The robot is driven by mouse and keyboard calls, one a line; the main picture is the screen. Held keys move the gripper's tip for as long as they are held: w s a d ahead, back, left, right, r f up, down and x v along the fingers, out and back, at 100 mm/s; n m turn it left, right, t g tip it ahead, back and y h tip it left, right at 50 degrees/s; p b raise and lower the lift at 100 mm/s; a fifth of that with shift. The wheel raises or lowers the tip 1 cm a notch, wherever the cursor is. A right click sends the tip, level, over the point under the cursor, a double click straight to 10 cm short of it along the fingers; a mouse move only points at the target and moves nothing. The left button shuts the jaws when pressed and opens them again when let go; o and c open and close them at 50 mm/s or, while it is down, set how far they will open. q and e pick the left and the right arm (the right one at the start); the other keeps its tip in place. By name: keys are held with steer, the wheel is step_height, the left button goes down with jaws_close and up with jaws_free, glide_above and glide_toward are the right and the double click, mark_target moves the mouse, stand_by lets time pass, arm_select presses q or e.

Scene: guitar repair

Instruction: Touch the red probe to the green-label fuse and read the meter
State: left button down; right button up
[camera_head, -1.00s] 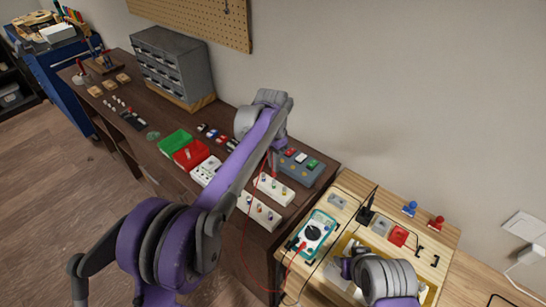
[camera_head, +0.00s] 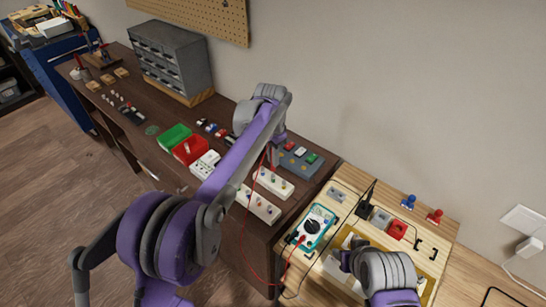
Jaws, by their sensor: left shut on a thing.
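My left gripper (camera_head: 276,152) is shut on the red probe, which shows only as a thin red sliver below the fingers. It is at the near left end of a grey block (camera_head: 286,168) on the dark bench. The block carries small pieces with red, white and green tops; the green one (camera_head: 312,158) looks like the green-label fuse, to the right of the gripper. I cannot see the probe tip or any contact. The teal meter (camera_head: 314,227) lies on the light wooden table; its display is too small to read. My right gripper (camera_head: 346,259) is low over this table, its fingers mostly hidden.
A red lead (camera_head: 247,246) loops from the meter to the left gripper. White strips (camera_head: 258,205) with small knobs lie below the block. Green (camera_head: 174,138) and red (camera_head: 190,151) bins stand to the left. A red box (camera_head: 397,229) and black stand (camera_head: 364,209) crowd the wooden table.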

arm_select(q)
steer(key=shift+f, duration=0.6)
arm_select(e)
steer(key=shift+s+f, duration=0.2)
steer(key=shift+f, duration=0.15)
stand_by(2.2)
arm_select(q)
steer(key=shift+r, duration=0.1)
steer(key=shift+r+p, duration=0.85)
steer(key=shift+r, duration=2.15)
steer(key=shift+f, duration=0.1)
arm_select(e)
steer(key=w+r, duration=0.2)
steer(key=r, duration=0.1)
steer(key=shift+r, duration=0.1)
